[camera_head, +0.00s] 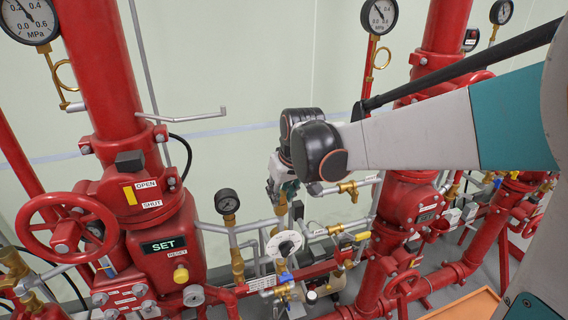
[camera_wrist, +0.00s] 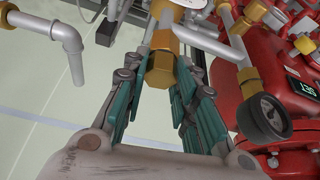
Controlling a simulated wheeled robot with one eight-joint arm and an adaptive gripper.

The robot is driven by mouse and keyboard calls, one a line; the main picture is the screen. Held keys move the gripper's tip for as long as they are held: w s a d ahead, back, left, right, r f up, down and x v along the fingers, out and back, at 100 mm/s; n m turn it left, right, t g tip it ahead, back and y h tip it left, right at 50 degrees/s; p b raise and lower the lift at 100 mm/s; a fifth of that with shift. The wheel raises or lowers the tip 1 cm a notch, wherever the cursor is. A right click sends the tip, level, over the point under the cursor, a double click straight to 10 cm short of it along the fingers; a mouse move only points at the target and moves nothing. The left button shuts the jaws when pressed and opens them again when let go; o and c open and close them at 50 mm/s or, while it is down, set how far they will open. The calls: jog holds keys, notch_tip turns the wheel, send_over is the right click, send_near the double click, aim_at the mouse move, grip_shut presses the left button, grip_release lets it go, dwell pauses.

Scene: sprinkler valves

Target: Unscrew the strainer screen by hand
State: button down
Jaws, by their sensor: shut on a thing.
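The strainer shows in the wrist view as a brass fitting on the pipe, with a hexagonal brass cap, the strainer screen (camera_wrist: 160,68), at its near end. My gripper (camera_wrist: 163,82) has its green-padded fingers on both sides of this cap and is shut on it. In the head view my gripper (camera_head: 282,185) reaches down from the dark wrist joint at the centre, and brass (camera_head: 280,204) shows just below it. The fingers and wrist partly hide the contact there. The screen inside cannot be seen.
A small black gauge (camera_head: 228,201) stands close left of my gripper; it also shows in the wrist view (camera_wrist: 264,118). Red valve bodies (camera_head: 165,245) and a red handwheel (camera_head: 68,228) flank the left. Grey pipes crowd the space.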

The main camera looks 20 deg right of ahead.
aim_at(282, 194)
jog(key=n, duration=0.2)
jog(key=n+y, duration=0.1)
jog(key=n, duration=0.1)
jog(key=shift+d+g+y, duration=0.1)
jog(key=shift+g+y, duration=0.2)
jog(key=shift+r+p, duration=2.3)
jog(key=shift+r, duration=1.2)
